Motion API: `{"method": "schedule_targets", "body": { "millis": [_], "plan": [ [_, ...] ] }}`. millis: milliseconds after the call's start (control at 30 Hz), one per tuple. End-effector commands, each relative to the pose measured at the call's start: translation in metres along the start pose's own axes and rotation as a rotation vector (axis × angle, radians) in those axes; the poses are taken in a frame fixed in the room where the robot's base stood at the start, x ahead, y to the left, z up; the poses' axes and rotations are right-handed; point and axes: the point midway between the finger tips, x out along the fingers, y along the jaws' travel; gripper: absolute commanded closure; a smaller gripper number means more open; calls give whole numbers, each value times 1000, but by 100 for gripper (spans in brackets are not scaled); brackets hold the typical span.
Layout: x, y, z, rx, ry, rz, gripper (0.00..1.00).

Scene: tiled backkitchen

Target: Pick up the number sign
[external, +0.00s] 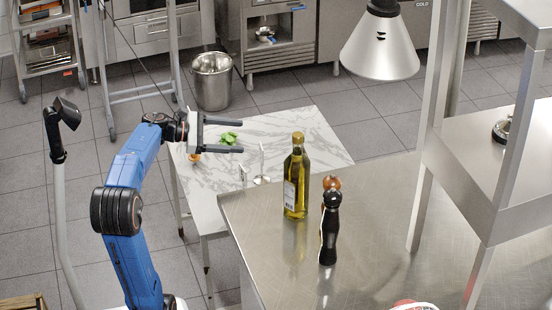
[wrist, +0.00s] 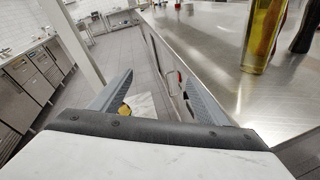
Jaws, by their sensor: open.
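A thin, pale upright piece (external: 262,160) on a small round base stands on the white marble table, left of the oil bottle; it may be the number sign, but no number is readable. Another slim pale piece (external: 243,175) is just left of it. My gripper (external: 240,135) is open and empty, its two fingers pointing right above the marble table (external: 310,130). The upright piece is to the lower right of the fingers in the external view. In the wrist view my gripper (wrist: 157,82) is open, and I cannot make out the sign there.
Green leaves (external: 229,138) and a small orange item (external: 194,157) lie on the marble table. An oil bottle (external: 296,182) and a black mill (external: 329,232) stand on the steel counter (external: 380,235). A lamp (external: 381,48) hangs above; a bin (external: 212,82) stands behind.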

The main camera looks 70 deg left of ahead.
Motion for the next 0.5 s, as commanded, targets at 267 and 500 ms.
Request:
{"method": "schedule_targets", "body": {
  "millis": [267,500],
  "plan": [
    [-43,60,-26,-212,-73,192,31],
    [-72,90,-41,-319,-123,296,31]
  ]
}}
